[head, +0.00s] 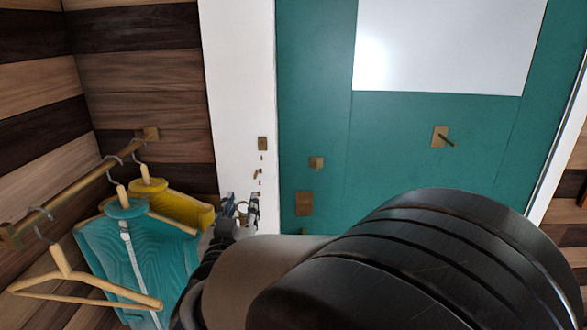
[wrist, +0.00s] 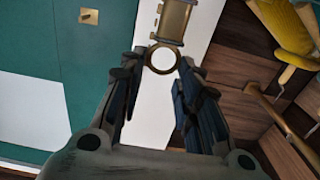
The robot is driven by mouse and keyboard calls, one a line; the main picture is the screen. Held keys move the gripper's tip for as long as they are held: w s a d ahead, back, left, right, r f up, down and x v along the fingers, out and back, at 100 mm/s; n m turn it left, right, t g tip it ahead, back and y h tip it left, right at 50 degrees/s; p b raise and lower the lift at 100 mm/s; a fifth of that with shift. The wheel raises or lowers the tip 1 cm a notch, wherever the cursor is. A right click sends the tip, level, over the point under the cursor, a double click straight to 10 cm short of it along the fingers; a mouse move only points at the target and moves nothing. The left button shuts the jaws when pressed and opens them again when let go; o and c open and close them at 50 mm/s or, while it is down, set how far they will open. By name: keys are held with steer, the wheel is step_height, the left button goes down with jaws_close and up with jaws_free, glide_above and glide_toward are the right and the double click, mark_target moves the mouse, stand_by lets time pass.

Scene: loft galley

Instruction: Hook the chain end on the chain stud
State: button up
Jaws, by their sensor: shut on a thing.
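The chain (head: 257,176) hangs as small brass links from a plate on the white door frame. Its end, a brass ring (wrist: 150,58), sits between my fingertips in the wrist view, with a wider brass piece beyond it. My gripper (head: 241,209) is shut on this chain end and holds it in front of the white frame; it also shows in the wrist view (wrist: 161,62).
The teal door (head: 390,150) also carries a lower brass plate (head: 304,203) and a brass plate with a peg (head: 440,137). At left, a rail (head: 75,190) holds hangers with teal (head: 125,255) and yellow (head: 180,205) garments near my gripper. My arm hides the lower door.

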stand_by(0.3)
steer(key=b, duration=0.4)
glide_toward(317, 168)
steer(key=shift+r, duration=1)
steer(key=shift+w, duration=0.25)
steer(key=shift+w, duration=0.1)
steer(key=w, duration=0.6)
steer(key=shift+d+f, duration=0.2)
steer(key=shift+f, duration=0.15)
stand_by(0.4)
steer(key=shift+w, duration=0.3)
steer(key=shift+w+d, duration=0.1)
steer(key=shift+w, duration=0.8)
steer(key=shift+w+f, duration=0.15)
